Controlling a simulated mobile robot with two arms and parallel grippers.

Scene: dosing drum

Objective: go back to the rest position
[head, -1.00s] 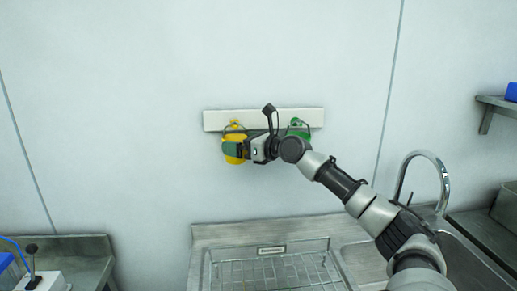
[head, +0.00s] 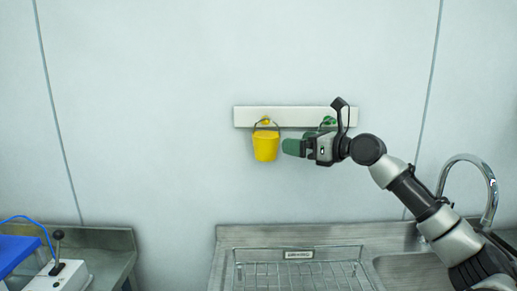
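My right gripper (head: 294,147) is in front of the wall in the head view, just right of a yellow bucket (head: 265,147). The bucket hangs upright by its handle from a yellow hook on a white wall rail (head: 290,112). A green hook (head: 328,121) on the rail is partly hidden behind my gripper. My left gripper is not in view.
A steel sink with a wire rack (head: 300,275) and a curved tap (head: 480,175) lies below. At lower left, a steel counter (head: 100,247) carries a white box with a black lever (head: 57,250) and a blue object (head: 14,252). The wall left of the bucket is clear.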

